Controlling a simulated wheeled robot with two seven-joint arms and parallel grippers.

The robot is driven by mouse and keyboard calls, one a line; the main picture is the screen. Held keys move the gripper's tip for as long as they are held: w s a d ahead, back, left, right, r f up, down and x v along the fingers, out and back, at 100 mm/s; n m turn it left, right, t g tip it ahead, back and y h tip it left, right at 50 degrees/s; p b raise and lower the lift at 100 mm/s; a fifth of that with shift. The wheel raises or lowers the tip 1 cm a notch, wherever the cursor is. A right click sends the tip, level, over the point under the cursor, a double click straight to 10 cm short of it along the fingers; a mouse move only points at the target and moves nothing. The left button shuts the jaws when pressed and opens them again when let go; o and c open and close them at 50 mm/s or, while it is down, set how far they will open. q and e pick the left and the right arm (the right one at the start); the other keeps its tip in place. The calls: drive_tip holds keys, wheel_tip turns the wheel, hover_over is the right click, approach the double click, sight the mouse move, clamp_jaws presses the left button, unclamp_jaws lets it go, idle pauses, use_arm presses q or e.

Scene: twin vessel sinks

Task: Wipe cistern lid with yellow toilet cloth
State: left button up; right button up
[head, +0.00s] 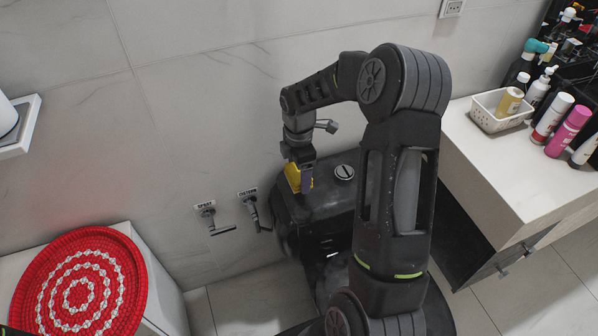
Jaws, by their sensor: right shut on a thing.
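The black cistern lid (325,203) is the top of the dark toilet cistern against the tiled wall, with a round flush button (344,172) on it. The yellow cloth (292,177) is at the lid's left end, partly hidden by my right gripper (304,185). My right gripper points down and is shut on the cloth, low over the lid; the cloth seems to touch the lid. My right arm hides the right part of the cistern. My left gripper is not in view.
Two wall valves (207,211) (249,200) stick out left of the cistern. A red round woven mat (82,285) lies on a white cabinet at lower left. A counter (480,150) at right holds a white basket (492,112) and several bottles.

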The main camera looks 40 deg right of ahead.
drive_tip(key=shift+r+p, duration=1.2)
drive_tip(key=shift+r, duration=0.35)
